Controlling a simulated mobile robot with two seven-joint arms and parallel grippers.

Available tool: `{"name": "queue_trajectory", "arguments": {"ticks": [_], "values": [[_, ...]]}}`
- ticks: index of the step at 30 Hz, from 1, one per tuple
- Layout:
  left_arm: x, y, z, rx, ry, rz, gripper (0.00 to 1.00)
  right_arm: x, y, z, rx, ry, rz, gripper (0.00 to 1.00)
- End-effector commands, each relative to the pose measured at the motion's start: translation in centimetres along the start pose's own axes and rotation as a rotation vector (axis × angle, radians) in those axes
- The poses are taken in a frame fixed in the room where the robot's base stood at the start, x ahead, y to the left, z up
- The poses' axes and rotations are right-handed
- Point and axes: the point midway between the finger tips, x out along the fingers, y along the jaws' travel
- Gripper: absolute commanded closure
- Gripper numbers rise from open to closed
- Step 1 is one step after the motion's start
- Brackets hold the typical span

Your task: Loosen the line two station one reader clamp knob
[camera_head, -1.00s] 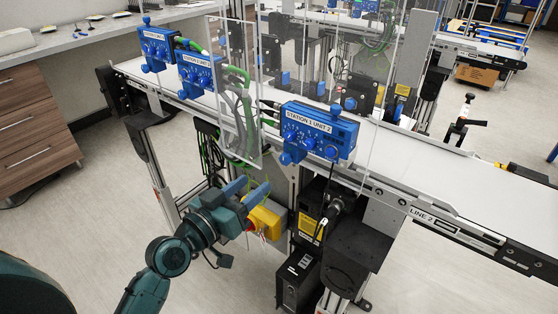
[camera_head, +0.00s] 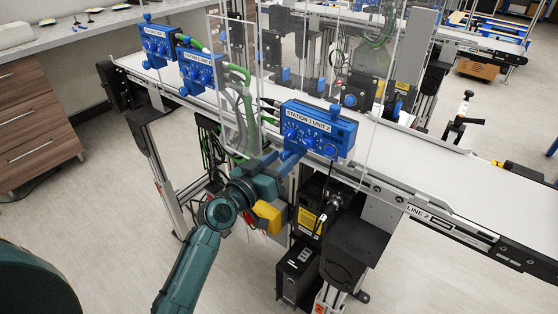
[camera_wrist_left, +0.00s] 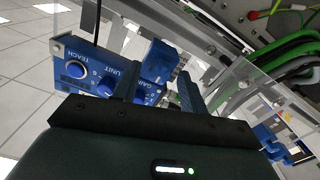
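The blue reader box (camera_head: 322,131), labelled "STATION 1 UNIT 2", is mounted at the near edge of the line 2 conveyor. Its face with several round knobs also shows in the left wrist view (camera_wrist_left: 92,77). My left gripper (camera_head: 279,161) is just below the box's lower left corner, its fingers pointing up toward it. In the left wrist view the fingers (camera_wrist_left: 158,85) are apart, with a blue block-like part (camera_wrist_left: 160,60), apparently the clamp knob, between or just beyond their tips. I cannot tell whether they touch it. My right gripper is out of view.
A clear panel (camera_head: 233,90) and green cables (camera_head: 239,72) are left of the box. A yellow part (camera_head: 267,216) is below my gripper. Two more blue boxes (camera_head: 197,70) stand farther left. The white conveyor belt (camera_head: 440,170) is bare at right.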

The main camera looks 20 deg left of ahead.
Motion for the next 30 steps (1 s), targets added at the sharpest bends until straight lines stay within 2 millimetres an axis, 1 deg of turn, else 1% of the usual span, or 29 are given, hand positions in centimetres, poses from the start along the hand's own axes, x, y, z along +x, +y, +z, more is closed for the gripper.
{"name": "queue_trajectory", "arguments": {"ticks": [1,2,14,23,30], "values": [[-0.02,-0.01,0.01,0.0,0.0,0.0,0.62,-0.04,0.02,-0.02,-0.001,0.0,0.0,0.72],[-0.02,-0.01,0.01,0.0,0.0,0.0,0.64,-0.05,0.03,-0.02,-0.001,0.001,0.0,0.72],[-0.05,-0.03,0.01,0.0,-0.001,0.0,0.96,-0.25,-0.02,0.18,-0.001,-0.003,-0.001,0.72],[-0.05,-0.03,-0.02,-0.038,-0.001,0.0,0.96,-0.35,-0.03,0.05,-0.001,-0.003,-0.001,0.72],[-0.05,-0.03,-0.05,-0.176,-0.002,0.001,0.96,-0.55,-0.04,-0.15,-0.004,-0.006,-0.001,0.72]]}}
